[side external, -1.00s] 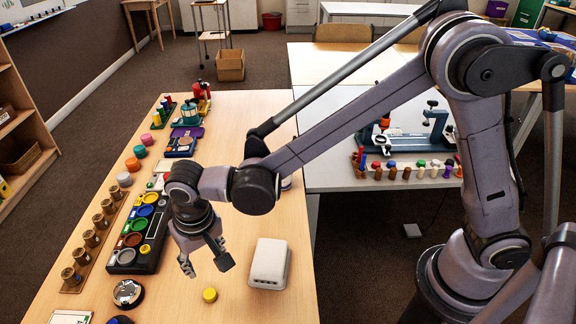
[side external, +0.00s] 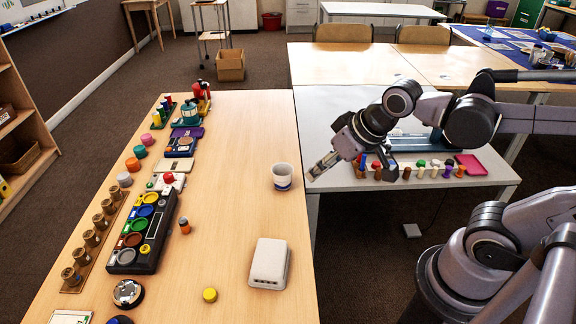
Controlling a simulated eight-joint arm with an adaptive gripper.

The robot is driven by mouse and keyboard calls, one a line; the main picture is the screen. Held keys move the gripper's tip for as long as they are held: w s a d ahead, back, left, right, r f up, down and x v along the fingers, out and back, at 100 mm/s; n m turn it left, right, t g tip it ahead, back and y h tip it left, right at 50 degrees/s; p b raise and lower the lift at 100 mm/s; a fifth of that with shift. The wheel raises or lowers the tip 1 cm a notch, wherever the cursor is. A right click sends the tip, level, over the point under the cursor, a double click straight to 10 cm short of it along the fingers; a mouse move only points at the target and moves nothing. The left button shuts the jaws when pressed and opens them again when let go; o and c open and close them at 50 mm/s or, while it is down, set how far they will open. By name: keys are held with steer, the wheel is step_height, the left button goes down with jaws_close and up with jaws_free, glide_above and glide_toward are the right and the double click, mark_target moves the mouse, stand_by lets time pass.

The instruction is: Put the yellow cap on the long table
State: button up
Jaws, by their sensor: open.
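A small round yellow cap (side external: 210,295) rests on the long wooden table (side external: 235,135), towards its near end, just left of a white box. My gripper (side external: 352,174) is open, with nothing seen between its fingers. It is over the left edge of the grey table, well up and to the right of the cap and apart from it. Another small yellow disc (side external: 145,249) shows on the dark tray of coloured rings (side external: 157,218); I cannot tell whether it is a loose piece.
The white box (side external: 269,263) and a white-and-blue cup (side external: 282,176) stand on the wooden table. A small orange-and-dark piece (side external: 184,227) stands by the tray. The grey table (side external: 325,115) holds a row of coloured pegs (side external: 420,171). The wooden table's middle is mostly clear.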

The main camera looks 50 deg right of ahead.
steer(key=shift+s+d+f+t, duration=0.2)
steer(key=shift+s+d+t, duration=0.2)
steer(key=shift+s+d, duration=0.55)
